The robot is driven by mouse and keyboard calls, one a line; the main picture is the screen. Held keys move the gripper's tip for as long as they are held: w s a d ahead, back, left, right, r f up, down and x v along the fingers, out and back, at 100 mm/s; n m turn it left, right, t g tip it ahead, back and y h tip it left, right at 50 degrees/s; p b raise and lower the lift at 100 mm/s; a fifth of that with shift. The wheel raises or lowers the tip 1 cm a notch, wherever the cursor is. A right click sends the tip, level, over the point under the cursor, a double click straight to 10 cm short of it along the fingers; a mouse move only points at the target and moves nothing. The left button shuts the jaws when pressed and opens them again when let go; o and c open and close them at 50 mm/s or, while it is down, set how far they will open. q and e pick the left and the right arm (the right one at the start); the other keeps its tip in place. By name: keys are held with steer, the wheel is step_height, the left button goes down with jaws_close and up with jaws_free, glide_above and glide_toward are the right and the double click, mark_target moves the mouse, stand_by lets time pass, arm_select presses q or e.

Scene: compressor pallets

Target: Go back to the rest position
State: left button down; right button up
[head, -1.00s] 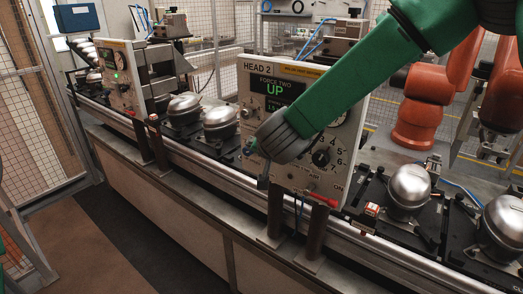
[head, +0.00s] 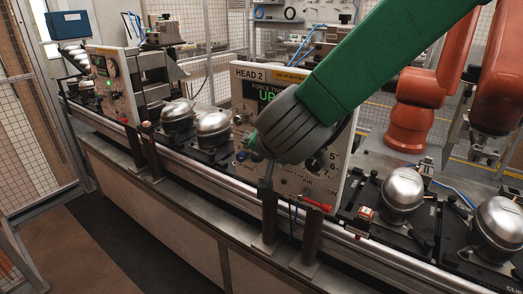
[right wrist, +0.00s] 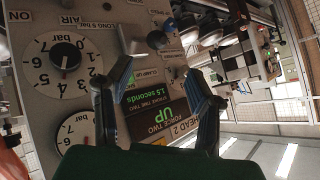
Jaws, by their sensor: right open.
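My right arm, green with a dark grey wrist, comes in from the upper right in the head view. Its gripper (head: 262,170) is in front of the HEAD 2 control panel (head: 328,203), partly hidden by the wrist. In the right wrist view the two dark fingers of the right gripper (right wrist: 163,78) are spread apart with nothing between them. Behind them the panel (right wrist: 108,18) appears upside down, with a round dial (right wrist: 62,65) and a lit display (right wrist: 160,118) reading UP. Whether the fingers touch the panel cannot be told. My left gripper is not in view.
A long conveyor bench (head: 190,215) carries silver compressors (head: 402,188) on black pallets. A second panel (head: 112,85) stands farther left. An orange robot arm (head: 410,125) stands behind at right. Mesh fencing (head: 25,150) is at left; the floor (head: 95,255) before the bench is clear.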

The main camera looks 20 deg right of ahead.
steer(key=s+d+f+n+g+b, duration=0.1)
steer(key=s+d+f+b, duration=0.15)
steer(key=f, duration=0.95)
steer(key=s+d+f+n+g+b, duration=0.2)
steer(key=s+f+b, duration=0.2)
steer(key=f, duration=0.7)
steer(key=s+d+f+n+g+b, duration=0.15)
steer(key=s+f+b, duration=0.25)
steer(key=f, duration=0.8)
steer(key=s+d+f+n+g+b, duration=0.1)
steer(key=s+d+f+g+b, duration=0.1)
steer(key=s+f, duration=0.8)
steer(key=s+d+f+n+g+y+b, duration=0.1)
steer(key=s+d+f+n+g+b, duration=0.1)
steer(key=s+f+b, duration=0.4)
steer(key=s+d+f+g, duration=0.1)
steer(key=s+d+f, duration=0.1)
steer(key=s+f, duration=0.3)
steer(key=shift+s+d, duration=0.2)
steer(key=shift+s, duration=0.5)
steer(key=shift+w+f+n, duration=0.1)
steer(key=shift+w+n, duration=0.05)
steer(key=shift+n, duration=0.1)
